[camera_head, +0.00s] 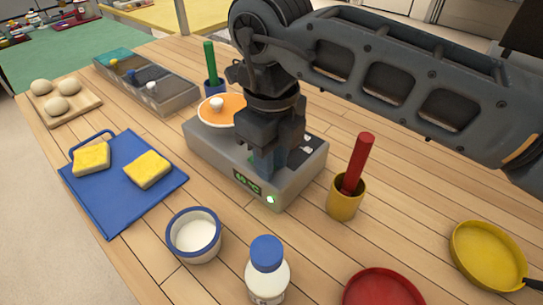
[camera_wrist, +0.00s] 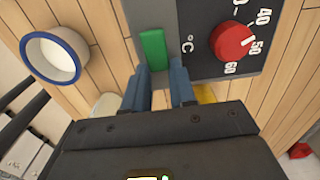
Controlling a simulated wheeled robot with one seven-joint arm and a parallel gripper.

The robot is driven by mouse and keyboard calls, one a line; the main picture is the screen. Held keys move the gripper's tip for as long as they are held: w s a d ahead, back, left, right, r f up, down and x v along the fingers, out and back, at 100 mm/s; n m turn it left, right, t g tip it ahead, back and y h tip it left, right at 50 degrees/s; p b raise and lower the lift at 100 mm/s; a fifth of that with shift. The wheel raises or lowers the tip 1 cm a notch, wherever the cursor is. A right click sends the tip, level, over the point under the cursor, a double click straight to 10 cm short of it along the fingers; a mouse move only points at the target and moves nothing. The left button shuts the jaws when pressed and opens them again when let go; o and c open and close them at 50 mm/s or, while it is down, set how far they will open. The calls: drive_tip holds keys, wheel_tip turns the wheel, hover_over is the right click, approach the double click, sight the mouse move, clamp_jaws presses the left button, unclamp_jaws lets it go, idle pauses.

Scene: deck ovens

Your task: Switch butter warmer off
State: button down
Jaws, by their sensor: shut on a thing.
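The butter warmer (camera_head: 225,165) is a grey box on the wooden counter, with lit green digits ending in °C and a lit green lamp (camera_head: 270,199) on its front. My gripper (camera_head: 268,165) points down over the panel. Its blue fingertips (camera_wrist: 160,78) are at the green switch, shut on it; the contact is partly hidden.
A yellow cup holding a red stick (camera_head: 357,162) stands close right of the warmer. A white bowl with blue rim (camera_head: 194,234), a blue-capped bottle (camera_head: 267,270) and a red dish (camera_head: 382,290) stand in front. A blue board (camera_head: 125,205) with yellow blocks lies left.

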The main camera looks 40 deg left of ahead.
drive_tip(key=shift+a+r+h, duration=0.2)
drive_tip(key=shift+a+h, duration=0.05)
drive_tip(key=shift+h, duration=0.45)
drive_tip(key=shift+a+h+p, duration=0.15)
drive_tip(key=shift+h+p, duration=0.15)
drive_tip(key=shift+h, duration=0.7)
drive_tip(key=c, duration=0.9)
unclamp_jaws()
drive_tip(key=shift+r, duration=0.15)
drive_tip(key=shift+b+v, duration=0.5)
drive_tip(key=shift+v, duration=3.35)
drive_tip(key=shift+w, duration=0.15)
